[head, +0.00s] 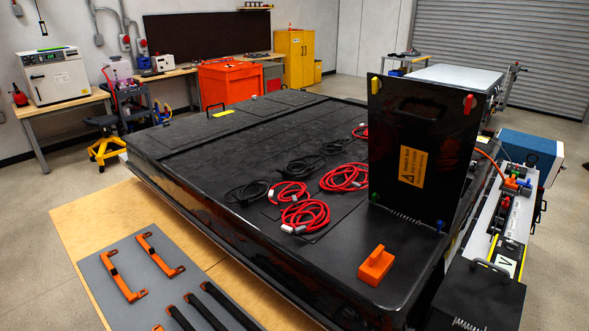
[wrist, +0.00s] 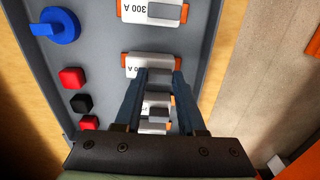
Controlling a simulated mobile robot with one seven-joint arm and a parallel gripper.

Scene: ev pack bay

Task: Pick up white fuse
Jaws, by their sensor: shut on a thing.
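White fuses lie in a column on the grey mat (wrist: 100,58) in the wrist view. The far white fuse (wrist: 138,11) has a "300 A" label and orange ends, and another labelled white fuse (wrist: 135,64) lies just ahead of the fingertips. My gripper (wrist: 160,76) is shut on a white fuse (wrist: 157,102), with one finger on each side. The fingers and palm hide much of it, and I cannot tell whether it is clear of the mat. Neither gripper nor fuses show in the head view.
Left of the fuses are a blue knob-like part (wrist: 57,26), red blocks (wrist: 72,78) and a black block (wrist: 81,104). In the head view, orange-ended bars (head: 120,272) lie on the mat, beside the large black battery pack (head: 200,185) with red cables (head: 305,215).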

